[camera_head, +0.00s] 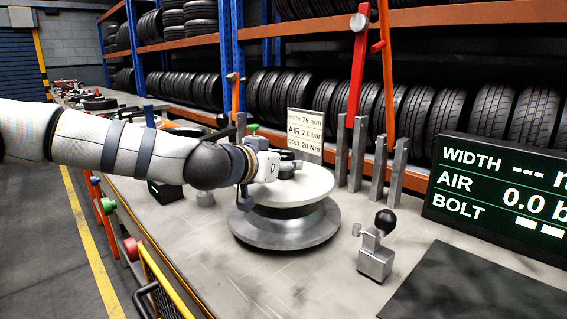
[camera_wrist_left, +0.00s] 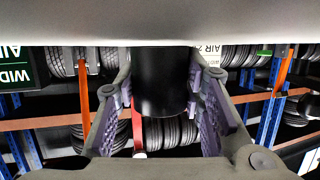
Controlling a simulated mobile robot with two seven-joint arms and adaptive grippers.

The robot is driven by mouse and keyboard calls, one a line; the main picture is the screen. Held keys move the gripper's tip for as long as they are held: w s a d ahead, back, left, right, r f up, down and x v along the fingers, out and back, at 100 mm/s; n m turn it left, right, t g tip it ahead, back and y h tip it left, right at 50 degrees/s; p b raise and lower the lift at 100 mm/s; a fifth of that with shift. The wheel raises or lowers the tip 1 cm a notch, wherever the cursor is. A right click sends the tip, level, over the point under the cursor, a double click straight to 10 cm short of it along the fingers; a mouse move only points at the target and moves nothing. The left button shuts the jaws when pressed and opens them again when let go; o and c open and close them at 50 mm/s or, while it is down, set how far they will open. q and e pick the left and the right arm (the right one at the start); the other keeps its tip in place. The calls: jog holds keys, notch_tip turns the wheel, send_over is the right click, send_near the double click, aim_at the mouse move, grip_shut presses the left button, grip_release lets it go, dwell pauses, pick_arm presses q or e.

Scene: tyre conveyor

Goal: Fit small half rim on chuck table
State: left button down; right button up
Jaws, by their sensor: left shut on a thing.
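A round stack stands on the bench. It has a wide silver flange (camera_head: 285,236) below and a pale round disc (camera_head: 308,193) on top. I cannot tell for sure which part is the small half rim and which the chuck table. My left gripper (camera_head: 288,168) is just above the disc and partly hides it. In the left wrist view, which is upside down, its fingers (camera_wrist_left: 163,98) are shut around a dark cylindrical post (camera_wrist_left: 165,80) standing out from a broad pale surface (camera_wrist_left: 160,22). My right gripper is not in view.
A block with a black-knobbed lever (camera_head: 375,258) stands right of the stack. Upright metal posts (camera_head: 378,168) and a sign (camera_head: 305,132) stand behind it. A display (camera_head: 500,195) and a dark mat (camera_head: 475,285) are at right. Bench space in front is clear.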

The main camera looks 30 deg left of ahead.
pick_arm(q)
jog(key=c, duration=1)
grip_release()
jog(key=shift+s+f, duration=0.1)
jog(key=shift+f, duration=0.1)
jog(key=v, duration=1.2)
jog(key=shift+r, duration=0.15)
